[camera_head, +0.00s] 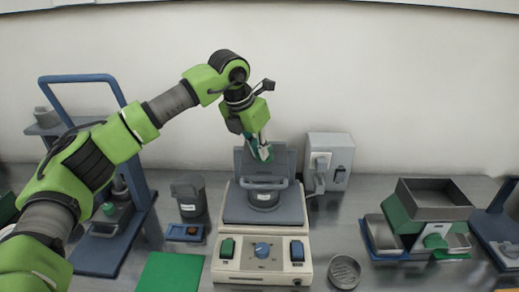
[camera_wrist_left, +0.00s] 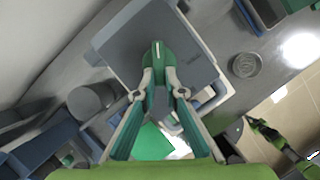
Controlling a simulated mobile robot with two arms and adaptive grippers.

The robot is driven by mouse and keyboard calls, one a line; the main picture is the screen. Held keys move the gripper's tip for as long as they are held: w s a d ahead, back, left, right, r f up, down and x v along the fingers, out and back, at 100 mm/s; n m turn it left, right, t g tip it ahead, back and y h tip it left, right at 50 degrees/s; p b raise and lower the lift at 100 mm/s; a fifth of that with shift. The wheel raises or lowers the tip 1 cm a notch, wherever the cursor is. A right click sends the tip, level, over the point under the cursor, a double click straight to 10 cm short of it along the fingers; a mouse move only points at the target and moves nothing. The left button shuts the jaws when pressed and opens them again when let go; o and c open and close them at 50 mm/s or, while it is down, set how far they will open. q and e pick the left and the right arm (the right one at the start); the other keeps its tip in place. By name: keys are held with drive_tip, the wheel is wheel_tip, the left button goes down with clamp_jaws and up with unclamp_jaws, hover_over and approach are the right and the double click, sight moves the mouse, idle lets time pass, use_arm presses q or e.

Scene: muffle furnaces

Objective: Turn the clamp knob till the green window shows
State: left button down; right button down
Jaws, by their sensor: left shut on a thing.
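My left gripper (camera_head: 262,152) is over the back of a beige machine (camera_head: 240,268) with a blue-grey platform (camera_head: 235,212). Its fingers (camera_wrist_left: 158,82) are shut on a green knob (camera_wrist_left: 158,52) with a pale mark, which also shows at the fingertips in the head view (camera_head: 268,154). A grey clamp bar (camera_head: 262,185) lies across a grey round pot (camera_head: 263,200) on the platform, below the gripper. I see no window that I can make out as green. A green and black shape (camera_wrist_left: 268,134) at the right of the wrist view may be my right gripper; its jaws are unclear.
The machine's front has a green switch (camera_head: 227,249), a blue dial (camera_head: 262,250) and a dark switch (camera_head: 297,251). A grey canister (camera_head: 188,196) and green mat (camera_head: 170,272) are left. A round dish (camera_head: 344,271) and hopper device (camera_head: 430,205) are right. A grey box (camera_head: 330,158) stands behind.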

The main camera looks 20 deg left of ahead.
use_arm(q)
drive_tip(key=shift+w+a+r+m+h+p, duration=0.1)
drive_tip(key=shift+a+m+h+p, duration=0.1)
drive_tip(key=shift+m, duration=0.4)
drive_tip(key=shift+w+a+m+h+p, duration=0.1)
drive_tip(key=shift+m+h+p, duration=0.1)
drive_tip(key=shift+m, duration=0.4)
drive_tip(key=m, duration=0.1)
drive_tip(key=m+g+h+p, duration=0.1)
drive_tip(key=shift+w+a+r+m+p, duration=0.1)
drive_tip(key=shift+w+a+m+p, duration=0.05)
drive_tip(key=shift+m+p, duration=0.15)
drive_tip(key=m+p, duration=0.2)
drive_tip(key=m+g+h+p, duration=0.1)
drive_tip(key=m, duration=0.1)
drive_tip(key=shift+w+a, duration=0.25)
drive_tip(key=shift+w, duration=0.15)
drive_tip(key=shift+w+m+g+p, duration=0.2)
drive_tip(key=shift+m+g+p, duration=0.4)
drive_tip(key=shift+m, duration=0.5)
drive_tip(key=shift+a, duration=0.1)
